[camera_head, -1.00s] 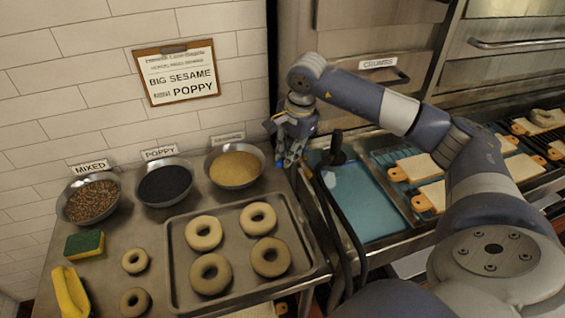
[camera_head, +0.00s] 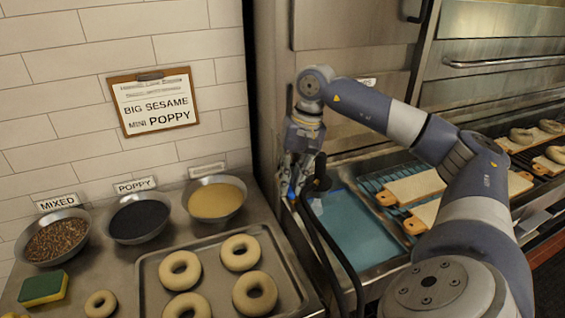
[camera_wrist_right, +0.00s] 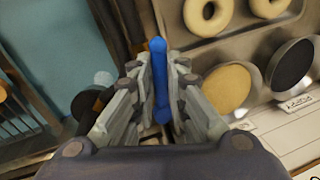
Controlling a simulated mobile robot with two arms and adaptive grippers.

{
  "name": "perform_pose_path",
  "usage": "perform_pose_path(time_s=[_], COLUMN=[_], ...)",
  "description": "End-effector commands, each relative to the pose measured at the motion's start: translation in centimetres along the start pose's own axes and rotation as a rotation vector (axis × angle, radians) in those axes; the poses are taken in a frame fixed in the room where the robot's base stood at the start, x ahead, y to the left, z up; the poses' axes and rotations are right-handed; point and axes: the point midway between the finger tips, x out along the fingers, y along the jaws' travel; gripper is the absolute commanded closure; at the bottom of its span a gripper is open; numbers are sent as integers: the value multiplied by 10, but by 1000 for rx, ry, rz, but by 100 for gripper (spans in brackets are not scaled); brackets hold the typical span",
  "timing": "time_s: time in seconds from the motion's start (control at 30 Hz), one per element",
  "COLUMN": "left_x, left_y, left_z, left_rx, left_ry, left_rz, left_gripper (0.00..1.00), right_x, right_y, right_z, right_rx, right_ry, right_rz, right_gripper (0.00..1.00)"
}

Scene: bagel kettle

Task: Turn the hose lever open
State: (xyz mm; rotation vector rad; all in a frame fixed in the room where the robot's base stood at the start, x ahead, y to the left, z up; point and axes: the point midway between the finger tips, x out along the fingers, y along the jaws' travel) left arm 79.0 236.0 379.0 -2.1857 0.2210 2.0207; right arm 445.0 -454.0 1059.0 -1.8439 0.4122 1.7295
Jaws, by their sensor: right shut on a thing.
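The blue hose lever (camera_wrist_right: 159,82) lies between the fingers of my right gripper (camera_wrist_right: 160,68) in the wrist view. In the head view, my right gripper (camera_head: 295,178) points down at the left edge of the water basin, with a bit of blue at its fingertips. It is shut on the lever, and the fingers hide part of it. The black hose (camera_head: 328,245) with its dark upright head (camera_head: 319,175) stands just right of the gripper. The lever's pivot cannot be made out. My left gripper is not in view.
The basin of blue water (camera_head: 355,230) lies to the right, with bagel boards (camera_head: 415,186) beyond it. A tray (camera_head: 220,240) of bagels and bowls of mixed, poppy (camera_head: 140,218) and sesame (camera_head: 215,200) toppings stand on the left counter. A sponge (camera_head: 43,288) lies at its left.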

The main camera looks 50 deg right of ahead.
Motion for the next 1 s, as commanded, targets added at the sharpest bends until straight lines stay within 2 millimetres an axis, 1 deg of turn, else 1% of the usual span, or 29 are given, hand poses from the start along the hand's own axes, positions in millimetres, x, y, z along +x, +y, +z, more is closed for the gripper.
perform_pose_path(time_s=[0.2, 0.3, 0.53, 0.97, 1.0], left_x=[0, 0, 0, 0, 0], left_y=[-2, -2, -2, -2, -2], left_z=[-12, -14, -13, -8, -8], left_rx=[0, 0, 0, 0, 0], left_ry=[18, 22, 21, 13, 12], left_rz=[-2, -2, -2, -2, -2], left_gripper=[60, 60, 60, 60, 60], right_x=[-2, -3, -3, -3, -3], right_y=[3, 4, 6, 6, 6], right_z=[-1, -1, -2, -2, -2], right_rx=[-122, -161, -206, -216, -216], right_ry=[-23, -30, -38, -38, -38], right_rz=[-3, -3, -2, -1, -1], right_gripper=[100, 100, 100, 100, 79])
